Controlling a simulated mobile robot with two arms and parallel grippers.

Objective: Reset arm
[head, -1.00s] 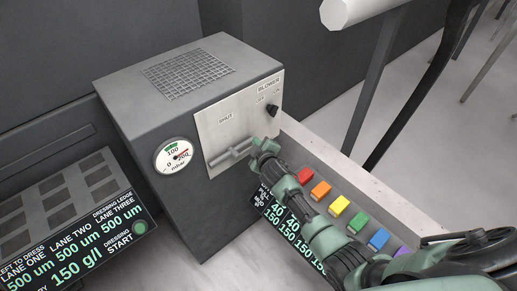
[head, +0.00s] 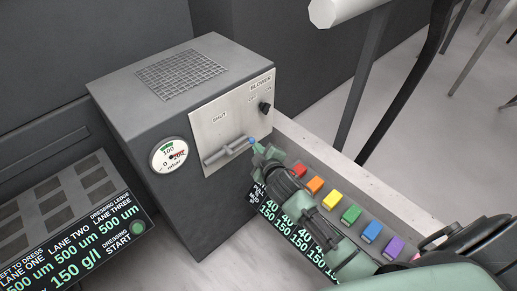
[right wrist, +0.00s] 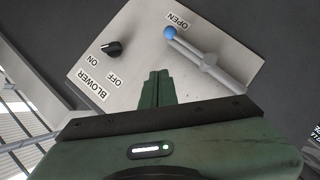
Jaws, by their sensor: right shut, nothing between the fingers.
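My right gripper (head: 262,153) comes in from the lower right, its fingers closed and empty. It is just off the blue-tipped end of a grey lever (head: 228,152) on the blower panel (head: 203,118). In the right wrist view the closed green fingers (right wrist: 157,86) point at the panel beside the lever, apart from its blue knob (right wrist: 170,33). The lever slants across the panel below the SHUT label in the head view. An OPEN label lies near the knob in the wrist view. My left gripper is not in view.
The grey blower box (head: 140,120) carries a pressure gauge (head: 169,155) and a black OFF/ON knob (head: 265,107). Several coloured blocks (head: 333,200) line a pale ledge under my right arm. A dressing display (head: 80,245) sits lower left. Bare floor (head: 455,130) shows at right.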

